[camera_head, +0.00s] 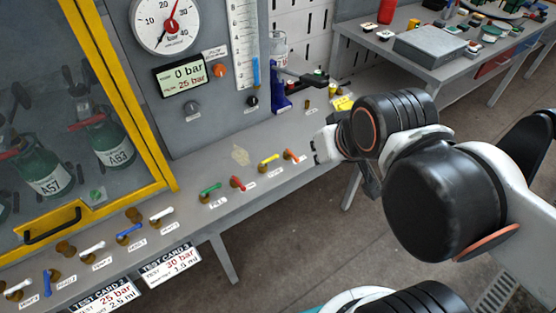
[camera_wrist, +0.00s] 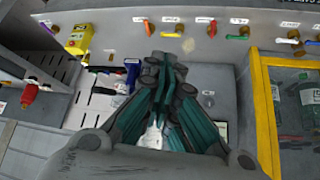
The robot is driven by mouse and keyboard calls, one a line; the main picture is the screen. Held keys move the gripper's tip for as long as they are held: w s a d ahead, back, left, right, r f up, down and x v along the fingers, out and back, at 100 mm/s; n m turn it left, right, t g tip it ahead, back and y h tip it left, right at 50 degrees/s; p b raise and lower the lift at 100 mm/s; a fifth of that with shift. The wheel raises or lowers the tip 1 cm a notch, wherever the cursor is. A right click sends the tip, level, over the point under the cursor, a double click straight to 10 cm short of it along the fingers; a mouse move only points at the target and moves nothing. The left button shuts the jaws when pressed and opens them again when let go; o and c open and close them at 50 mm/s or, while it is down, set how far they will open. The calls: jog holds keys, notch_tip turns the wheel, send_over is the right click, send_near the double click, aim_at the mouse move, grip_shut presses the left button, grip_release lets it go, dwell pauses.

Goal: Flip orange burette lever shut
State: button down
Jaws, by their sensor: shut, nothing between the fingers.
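The orange lever (camera_head: 291,155) is at the right end of the row of coloured levers on the grey bench front. Its handle lies slanted in the head view. The orange lever also shows in the wrist view (camera_wrist: 148,26), at the top, just beyond my fingertips. My gripper (camera_wrist: 160,60) is shut and empty, its fingertips a little short of the lever row; I cannot tell the exact gap. In the head view my wrist is just right of the orange lever, and the fingers are mostly hidden there. The yellow lever (camera_head: 270,160) is the orange lever's left neighbour.
Red (camera_head: 237,183) and green (camera_head: 210,190) levers sit further left. A yellow-framed cabinet (camera_head: 165,165) stands left. The floor in front is clear.

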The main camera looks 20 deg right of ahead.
jog(key=w+a+f+n+g+h, duration=0.1)
jog(key=w+a+f+n+g, duration=0.1)
jog(key=w+f+n, duration=0.5)
jog(key=w+a+f+n+g+h, duration=0.1)
jog(key=w+a+f+n+g, duration=0.15)
jog(key=w+n, duration=0.75)
jog(key=w+a+f+n+g+p, duration=0.1)
jog(key=w+f+n, duration=0.3)
jog(key=f, duration=0.6)
jog(key=shift+w+a+f+n+g+h, duration=0.2)
jog(key=shift+w+a+n+g+h, duration=0.15)
jog(key=shift+g, duration=0.1)
